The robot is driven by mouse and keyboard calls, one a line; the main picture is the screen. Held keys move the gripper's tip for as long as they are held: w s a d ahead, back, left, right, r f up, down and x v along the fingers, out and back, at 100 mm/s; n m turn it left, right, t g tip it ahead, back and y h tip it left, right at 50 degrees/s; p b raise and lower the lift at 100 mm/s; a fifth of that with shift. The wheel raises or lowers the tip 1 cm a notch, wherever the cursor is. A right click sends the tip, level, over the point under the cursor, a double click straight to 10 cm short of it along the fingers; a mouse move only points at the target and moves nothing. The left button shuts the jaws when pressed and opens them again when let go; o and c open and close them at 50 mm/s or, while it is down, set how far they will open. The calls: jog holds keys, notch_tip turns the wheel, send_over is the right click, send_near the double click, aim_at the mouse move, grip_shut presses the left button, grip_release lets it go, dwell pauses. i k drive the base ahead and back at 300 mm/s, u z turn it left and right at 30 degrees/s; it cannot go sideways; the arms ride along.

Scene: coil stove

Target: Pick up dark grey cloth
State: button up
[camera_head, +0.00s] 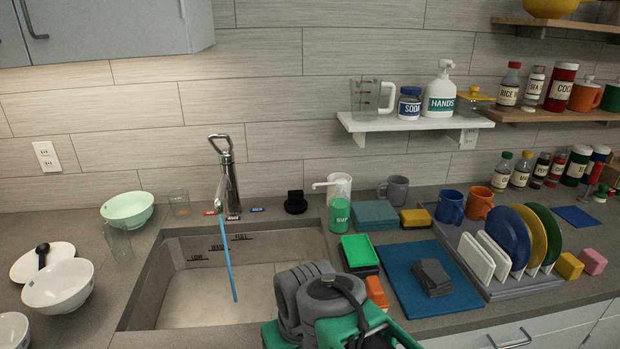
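A dark grey cloth (433,277) lies folded in a small uneven stack on a blue mat (399,267), on the counter right of the sink. It is in full view and nothing touches it from above. My arm, with grey rounded joints and green parts, rises at the bottom centre, in front of the sink's right edge. It is to the left of the cloth and apart from it in the picture. I cannot make out my gripper's fingertips, so its opening does not show.
The sink (180,300) has blue water running from its tap (222,185). A dish rack (480,272) with plates stands just right of the mat. A green sponge (359,249) and an orange block (376,291) lie left of the mat. A soap dispenser (339,205) stands behind.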

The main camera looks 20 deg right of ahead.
aim_at(431, 274)
jog(key=z, duration=1.55)
